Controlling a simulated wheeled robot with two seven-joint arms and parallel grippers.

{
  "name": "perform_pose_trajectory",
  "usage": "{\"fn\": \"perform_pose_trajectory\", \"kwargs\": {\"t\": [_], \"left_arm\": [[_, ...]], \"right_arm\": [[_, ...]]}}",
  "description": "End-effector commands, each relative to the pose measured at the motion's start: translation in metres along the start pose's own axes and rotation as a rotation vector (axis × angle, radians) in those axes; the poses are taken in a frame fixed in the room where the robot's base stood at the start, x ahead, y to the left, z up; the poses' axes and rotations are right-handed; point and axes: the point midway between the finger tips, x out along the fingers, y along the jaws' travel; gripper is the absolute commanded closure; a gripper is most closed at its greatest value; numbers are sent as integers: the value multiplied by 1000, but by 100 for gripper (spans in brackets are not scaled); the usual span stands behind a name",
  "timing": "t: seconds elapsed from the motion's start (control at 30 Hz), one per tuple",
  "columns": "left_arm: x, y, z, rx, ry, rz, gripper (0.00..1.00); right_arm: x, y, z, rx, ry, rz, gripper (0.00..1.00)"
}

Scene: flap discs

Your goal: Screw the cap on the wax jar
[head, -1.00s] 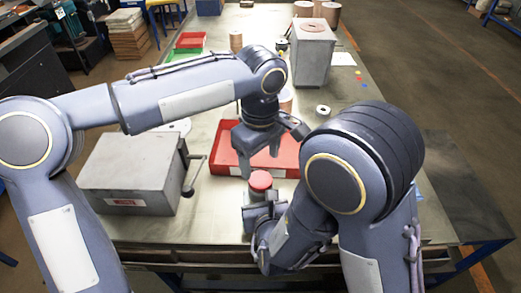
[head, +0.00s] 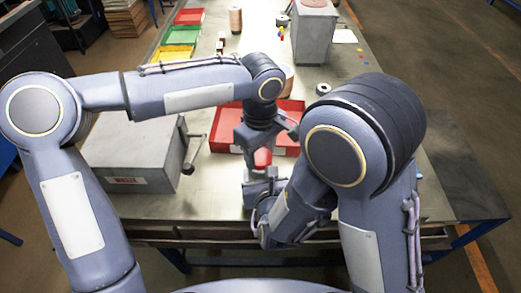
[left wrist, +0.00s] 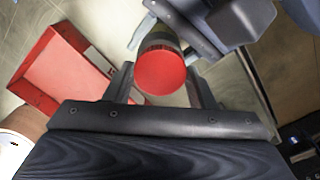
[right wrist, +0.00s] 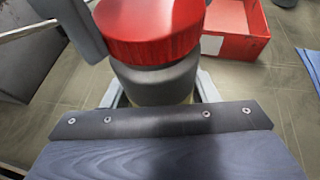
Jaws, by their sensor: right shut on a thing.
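The red cap (head: 263,157) sits on top of the dark grey wax jar (right wrist: 155,85), near the front edge of the bench. The cap looks level in the right wrist view (right wrist: 150,35); whether its thread is engaged cannot be seen. My right gripper (head: 262,186) is shut on the jar, which stands upright between its fingers. My left gripper (head: 262,150) points down at the cap from above. In the left wrist view its open fingers (left wrist: 162,88) stand on either side of the cap. Contact with the cap is not clear. The arms hide most of the jar in the head view.
A red tray (head: 226,148) lies just behind the jar. A grey box (head: 130,150) with a side handle stands to the left. A tall grey container (head: 314,38) and several coloured trays stand farther back. The bench's front edge is close to the jar.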

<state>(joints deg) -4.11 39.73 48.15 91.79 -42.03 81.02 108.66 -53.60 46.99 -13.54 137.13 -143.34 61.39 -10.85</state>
Motion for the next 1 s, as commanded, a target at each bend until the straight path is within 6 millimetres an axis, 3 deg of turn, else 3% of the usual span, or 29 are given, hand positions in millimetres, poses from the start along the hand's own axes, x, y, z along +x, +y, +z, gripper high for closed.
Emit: {"fn": "perform_pose_trajectory", "kwargs": {"t": [0.13,0.27,0.37,1.0], "left_arm": [[0,0,0,0,0,0,78],[0,0,0,47,2,1,78],[-1,0,-1,197,4,1,78],[1,0,-1,1815,3,0,78]], "right_arm": [[0,0,1,0,-2,0,100],[0,0,1,0,-1,0,100],[0,0,0,0,-1,0,100],[0,0,0,0,-1,0,100]]}}
